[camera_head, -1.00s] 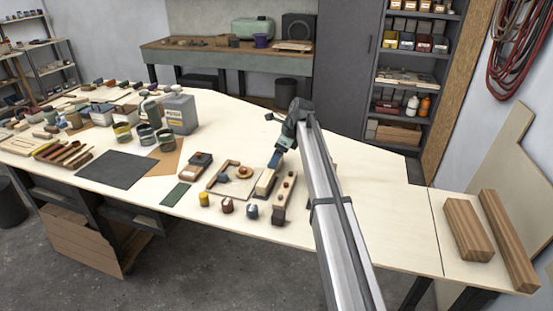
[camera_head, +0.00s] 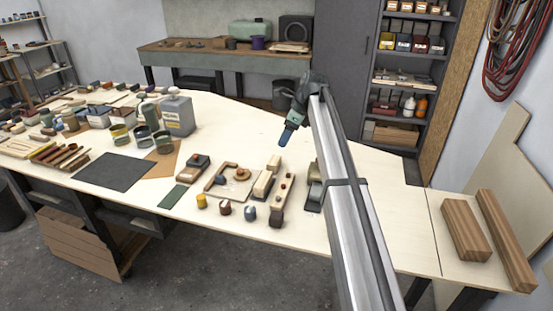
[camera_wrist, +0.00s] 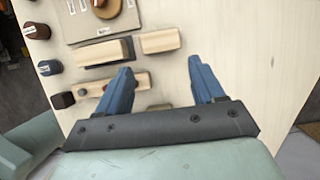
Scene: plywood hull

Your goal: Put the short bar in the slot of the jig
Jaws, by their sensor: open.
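My gripper (camera_head: 287,138) is open and empty, with blue fingers raised above the table behind the small wooden pieces; its fingers also show in the wrist view (camera_wrist: 160,66). A short pale block (camera_head: 273,163), likely the short bar, lies just beyond a longer pale block (camera_head: 262,186). In the wrist view the short block (camera_wrist: 160,40) lies beyond the fingertips, nearly end to end with the longer block (camera_wrist: 105,52), which has a dark end face or gap. A plywood plate (camera_head: 236,190) with an orange disc lies to their left. I cannot tell surely which piece is the jig.
A wooden rail with dark knobs (camera_head: 278,207) lies right of the blocks. A dark metal object (camera_head: 313,186) stands beside my arm. Several small knobs, including a yellow one (camera_head: 201,201), line the front. The tabletop (camera_head: 245,130) behind the blocks is clear.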

